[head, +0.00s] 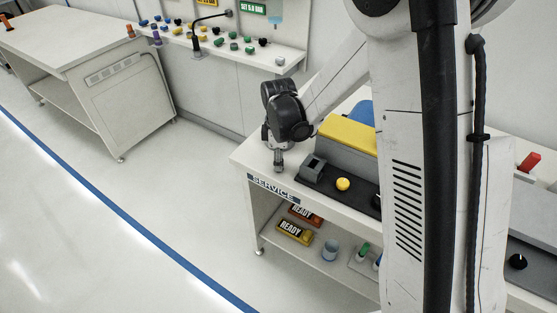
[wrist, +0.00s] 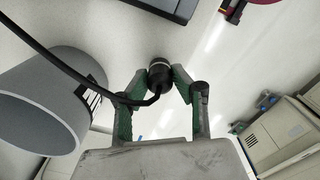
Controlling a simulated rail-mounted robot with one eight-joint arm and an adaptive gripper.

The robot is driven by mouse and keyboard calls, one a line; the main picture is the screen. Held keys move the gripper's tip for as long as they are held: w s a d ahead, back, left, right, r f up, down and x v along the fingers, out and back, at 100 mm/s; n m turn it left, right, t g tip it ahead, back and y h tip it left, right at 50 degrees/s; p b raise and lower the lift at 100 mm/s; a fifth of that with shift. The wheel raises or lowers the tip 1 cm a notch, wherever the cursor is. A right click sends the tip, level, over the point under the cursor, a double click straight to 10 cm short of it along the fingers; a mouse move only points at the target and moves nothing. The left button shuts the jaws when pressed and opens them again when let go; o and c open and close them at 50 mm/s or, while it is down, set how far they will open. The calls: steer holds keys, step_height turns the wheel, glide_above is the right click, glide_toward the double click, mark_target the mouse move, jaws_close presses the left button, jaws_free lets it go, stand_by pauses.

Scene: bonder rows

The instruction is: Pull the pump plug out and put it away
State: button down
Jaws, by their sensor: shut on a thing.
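My gripper (wrist: 160,80) has two green-padded fingers, shut on a dark cylindrical plug (wrist: 158,72) in the wrist view. A black cable (wrist: 55,60) bends out from the plug and runs to the upper left. In the head view, my dark wrist is over the left end of the bench marked SERVICE (head: 240,160); the fingers and plug cannot be made out there. I cannot tell whether the plug touches anything.
A large grey cylinder (wrist: 40,100) stands close left of the gripper in the wrist view. On the bench are a yellow-topped grey unit (head: 347,134) and a dark panel with a yellow button (head: 343,184). The lower shelf holds READY boxes (head: 294,231) and a cup (head: 330,250).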

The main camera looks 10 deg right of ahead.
steer(key=shift+f, duration=0.25)
steer(key=c, duration=1.4)
jaws_free()
steer(key=shift+o, duration=0.2)
steer(key=shift+r, duration=0.1)
step_height(320, 180, up, 12)
